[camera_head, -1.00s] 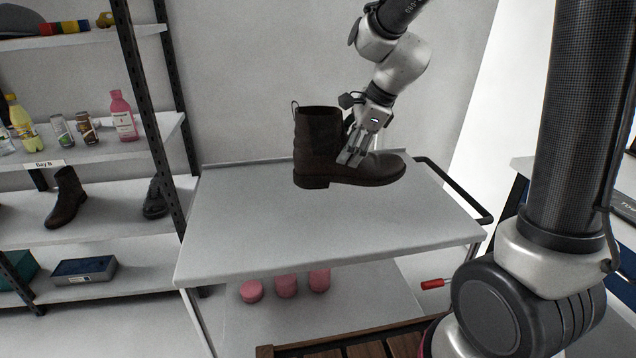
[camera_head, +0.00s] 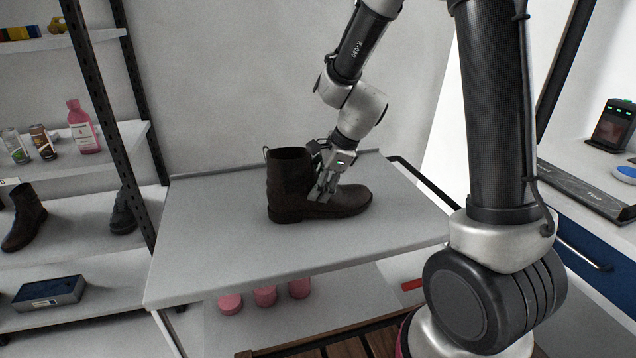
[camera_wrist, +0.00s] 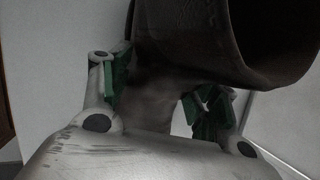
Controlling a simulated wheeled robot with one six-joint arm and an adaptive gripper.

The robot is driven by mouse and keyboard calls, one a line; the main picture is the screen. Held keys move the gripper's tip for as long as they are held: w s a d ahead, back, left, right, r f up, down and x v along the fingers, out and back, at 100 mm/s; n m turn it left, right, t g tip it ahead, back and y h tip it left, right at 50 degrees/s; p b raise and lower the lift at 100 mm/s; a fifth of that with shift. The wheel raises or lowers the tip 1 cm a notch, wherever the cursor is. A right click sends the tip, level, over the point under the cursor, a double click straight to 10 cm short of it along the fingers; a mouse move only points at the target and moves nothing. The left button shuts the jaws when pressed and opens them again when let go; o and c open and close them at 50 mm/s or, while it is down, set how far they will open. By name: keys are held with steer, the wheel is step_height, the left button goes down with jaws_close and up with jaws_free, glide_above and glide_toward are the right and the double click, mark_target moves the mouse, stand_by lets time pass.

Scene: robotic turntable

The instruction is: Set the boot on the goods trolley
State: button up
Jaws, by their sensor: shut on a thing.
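The dark brown boot (camera_head: 290,187) is upright over the top shelf of the goods trolley (camera_head: 205,245), near its middle. Its sole looks at or very close to the shelf surface; I cannot tell whether it touches. My gripper (camera_head: 322,190) is shut on the boot at the instep, in front of the shaft. In the wrist view the boot (camera_wrist: 215,35) fills the upper middle, with its shaft opening to the right, between the green-padded fingers of my gripper (camera_wrist: 160,105).
Pink containers (camera_head: 265,296) stand on the trolley's lower shelf. A rack at left holds another dark boot (camera_head: 25,215), a grey-blue box (camera_head: 48,291), cans and a pink bottle (camera_head: 83,128). A counter with devices (camera_head: 612,125) is at right. The trolley top around the boot is clear.

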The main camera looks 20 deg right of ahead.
steer(key=o, duration=1.5)
steer(key=shift+c, duration=0.2)
steer(key=v, duration=1.1)
steer(key=s+d+r+n+h, duration=0.1)
steer(key=s+d+r+n, duration=0.1)
steer(key=s+n, duration=0.4)
steer(key=s+d+r+n+h, duration=0.1)
steer(key=s+d+r+n, duration=0.2)
steer(key=s, duration=0.6)
steer(key=s+d+r+n+h, duration=0.2)
steer(key=s+d+n, duration=0.4)
steer(key=n, duration=0.4)
steer(key=shift+s+d+r+t, duration=0.2)
steer(key=shift+s+r+t, duration=0.15)
steer(key=shift+s, duration=0.35)
